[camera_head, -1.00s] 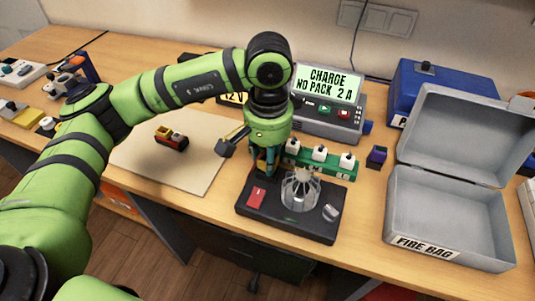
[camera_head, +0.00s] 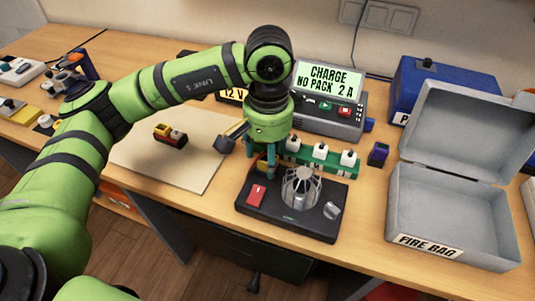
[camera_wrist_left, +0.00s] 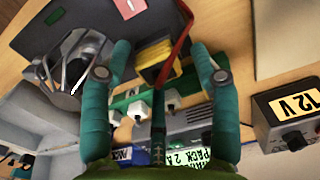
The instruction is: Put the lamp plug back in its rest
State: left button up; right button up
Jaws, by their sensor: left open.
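My left gripper (camera_head: 261,160) is open, pointing down at the back left corner of the black lamp base (camera_head: 291,226). A yellow block (camera_wrist_left: 154,55) with a dark face shows between and beyond its fingertips in the left wrist view, with a red lead (camera_wrist_left: 181,45) running past it. I cannot tell which part is the lamp plug and which its rest; the fingers partly hide this spot in the head view. The wire lamp cage (camera_head: 300,188) stands on the base, beside the red switch (camera_head: 256,196). My right gripper is out of view.
A green strip (camera_head: 335,163) with white switches and the charger (camera_head: 325,108) stand behind the lamp. The open grey fire bag box (camera_head: 450,215) is to the right. A pale mat (camera_head: 180,185) with a small red and yellow block (camera_head: 170,135) lies to the left.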

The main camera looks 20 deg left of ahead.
pick_arm(q)
notch_tip(320, 180, up, 11)
dwell(0.3)
dwell(0.4)
